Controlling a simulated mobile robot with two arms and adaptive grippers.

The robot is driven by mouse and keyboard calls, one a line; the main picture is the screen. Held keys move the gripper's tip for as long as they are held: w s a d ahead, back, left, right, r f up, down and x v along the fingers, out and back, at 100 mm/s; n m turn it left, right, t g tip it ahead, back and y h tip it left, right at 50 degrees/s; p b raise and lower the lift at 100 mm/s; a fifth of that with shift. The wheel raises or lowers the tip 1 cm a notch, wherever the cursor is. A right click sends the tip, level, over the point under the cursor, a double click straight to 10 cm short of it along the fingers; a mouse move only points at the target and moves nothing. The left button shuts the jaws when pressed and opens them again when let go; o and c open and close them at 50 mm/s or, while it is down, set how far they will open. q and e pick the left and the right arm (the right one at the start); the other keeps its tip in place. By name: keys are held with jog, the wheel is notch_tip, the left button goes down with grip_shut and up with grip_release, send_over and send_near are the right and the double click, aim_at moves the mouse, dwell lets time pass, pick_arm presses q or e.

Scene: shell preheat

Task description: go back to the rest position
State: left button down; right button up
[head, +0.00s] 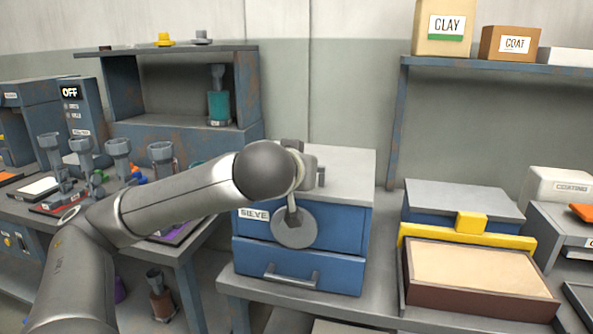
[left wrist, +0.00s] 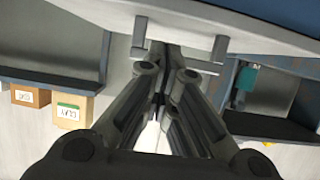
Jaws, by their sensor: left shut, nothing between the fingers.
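My left arm reaches in from the left in the head view, and its wrist is in front of the blue sieve cabinet (head: 348,235). The left gripper's fingers are mostly hidden behind the wrist there. In the left wrist view my left gripper (left wrist: 161,72) has its fingers together and holds nothing. A grey bar handle (left wrist: 218,48) is at the fingertips in that view; I cannot tell whether they touch. The cabinet's lower drawer (head: 318,265) looks closed. My right gripper is in neither view.
A brown-framed tray of pale sand (head: 412,284) with a yellow bar (head: 408,236) is to the right. A cluttered bench (head: 205,237) is at the left. A wall shelf (head: 500,67) carries a CLAY box (head: 441,27) and a second box (head: 510,43).

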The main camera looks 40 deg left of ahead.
pick_arm(q)
jog(key=v, duration=1)
